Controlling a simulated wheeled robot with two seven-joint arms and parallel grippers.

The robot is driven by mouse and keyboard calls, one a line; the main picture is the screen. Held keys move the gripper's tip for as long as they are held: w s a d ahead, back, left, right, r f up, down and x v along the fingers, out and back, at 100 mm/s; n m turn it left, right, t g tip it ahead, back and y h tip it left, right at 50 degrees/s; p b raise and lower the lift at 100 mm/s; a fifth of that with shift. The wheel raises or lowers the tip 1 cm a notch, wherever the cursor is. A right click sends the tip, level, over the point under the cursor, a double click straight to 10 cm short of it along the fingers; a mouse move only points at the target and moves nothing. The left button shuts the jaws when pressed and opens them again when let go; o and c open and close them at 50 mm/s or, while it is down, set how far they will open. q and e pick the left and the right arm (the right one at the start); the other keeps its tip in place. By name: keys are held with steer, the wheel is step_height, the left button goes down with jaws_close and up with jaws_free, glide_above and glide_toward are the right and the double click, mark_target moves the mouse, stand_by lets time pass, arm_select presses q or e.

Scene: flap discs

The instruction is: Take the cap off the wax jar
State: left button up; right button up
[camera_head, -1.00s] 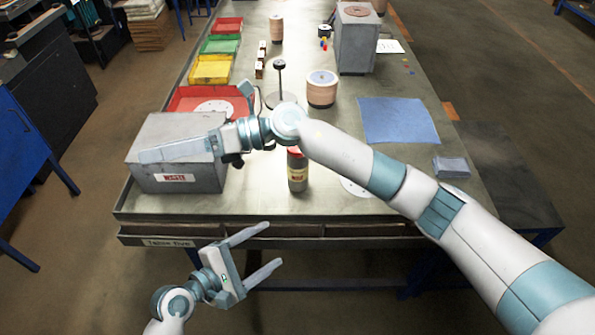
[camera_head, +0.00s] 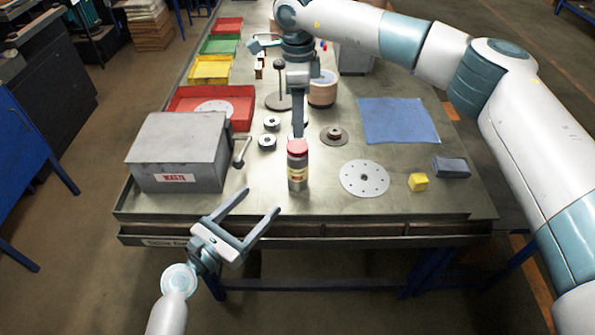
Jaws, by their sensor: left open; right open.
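The wax jar (camera_head: 298,179) is a grey jar with a yellow and red label, standing upright near the front edge of the table. Its red cap (camera_head: 298,148) is on top. My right gripper (camera_head: 298,128) points down just behind and above the cap in the picture. Its fingers are seen edge-on, and their tips are partly hidden behind the cap; it is open, and I cannot tell whether it touches the cap. My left gripper (camera_head: 262,204) is open and empty in front of the table edge, left of and lower than the jar.
A grey waste box (camera_head: 178,145) stands left of the jar, a red tray (camera_head: 190,98) behind it. A white perforated disc (camera_head: 364,178), a yellow block (camera_head: 418,182) and a grey block (camera_head: 451,167) lie right. Small metal rollers (camera_head: 268,142) and a brown disc (camera_head: 334,135) lie behind the jar.

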mark_target(291, 169)
arm_select(q)
steer(key=shift+w, duration=0.1)
steer(key=x, duration=1.7)
steer(key=shift+w+d+f, duration=0.1)
steer(key=shift+c, duration=0.6)
